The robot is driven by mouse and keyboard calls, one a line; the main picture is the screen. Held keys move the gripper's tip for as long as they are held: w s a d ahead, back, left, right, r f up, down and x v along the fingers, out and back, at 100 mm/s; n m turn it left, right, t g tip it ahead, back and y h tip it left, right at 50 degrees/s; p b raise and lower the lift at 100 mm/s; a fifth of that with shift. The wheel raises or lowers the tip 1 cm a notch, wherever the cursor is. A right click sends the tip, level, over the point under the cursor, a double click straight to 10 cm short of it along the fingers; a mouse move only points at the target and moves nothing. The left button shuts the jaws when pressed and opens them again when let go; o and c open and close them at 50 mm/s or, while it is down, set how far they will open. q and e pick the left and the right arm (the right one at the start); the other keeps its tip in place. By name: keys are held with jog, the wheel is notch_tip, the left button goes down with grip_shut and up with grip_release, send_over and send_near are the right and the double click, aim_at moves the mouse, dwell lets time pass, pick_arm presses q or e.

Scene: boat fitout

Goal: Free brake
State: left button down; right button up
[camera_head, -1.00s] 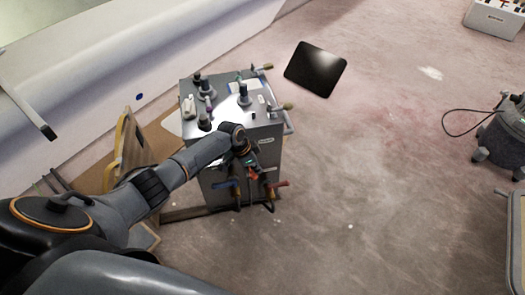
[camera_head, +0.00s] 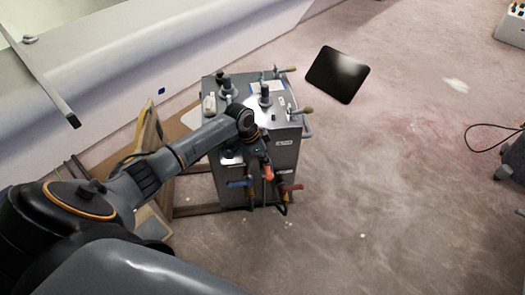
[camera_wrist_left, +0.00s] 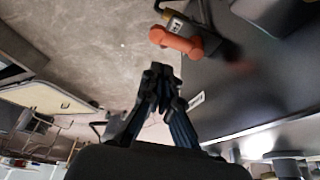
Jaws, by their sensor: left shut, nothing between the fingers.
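A grey cabinet (camera_head: 285,155) with several knobs and levers on top stands on the floor. On its front are an orange handle (camera_head: 268,173), a blue handle (camera_head: 240,184) and a dark red handle (camera_head: 292,187). I cannot tell which part is the brake. My left gripper (camera_head: 262,160) is at the cabinet's front, close to the orange handle. In the left wrist view the gripper (camera_wrist_left: 160,72) is shut and empty, with its tips apart from the orange handle (camera_wrist_left: 175,40), which shows just beyond them. My right gripper is not in view.
A black flat panel (camera_head: 337,74) lies on the floor behind the cabinet. A wooden frame (camera_head: 150,130) stands at the cabinet's left, by the pale hull (camera_head: 130,60). Lever handles (camera_head: 303,110) stick out from the cabinet's right side. The floor at right is mostly clear.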

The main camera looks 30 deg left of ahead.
pick_arm(q)
jog(key=shift+v, duration=2.35)
jog(key=shift+d, duration=0.1)
jog(key=s+d+f+n+y, duration=0.1)
jog(key=s+d+f+n, duration=0.25)
jog(key=s+f, duration=0.75)
jog(key=s+d+f+n+y, duration=0.15)
jog(key=s+d+f, duration=0.35)
jog(key=s+f, duration=0.6)
jog(key=s+d+f+n+g, duration=0.15)
jog(key=s+d+f, duration=0.25)
jog(key=s+f, duration=0.55)
jog(key=s+a+r+p, duration=0.1)
jog(key=s+r+p, duration=0.1)
jog(key=s+p, duration=0.5)
jog(key=s+a+r+p, duration=0.2)
jog(key=s+r+p, duration=0.1)
jog(key=s+p, duration=0.4)
jog(key=shift+s+p, duration=0.4)
jog(key=shift+s, duration=0.3)
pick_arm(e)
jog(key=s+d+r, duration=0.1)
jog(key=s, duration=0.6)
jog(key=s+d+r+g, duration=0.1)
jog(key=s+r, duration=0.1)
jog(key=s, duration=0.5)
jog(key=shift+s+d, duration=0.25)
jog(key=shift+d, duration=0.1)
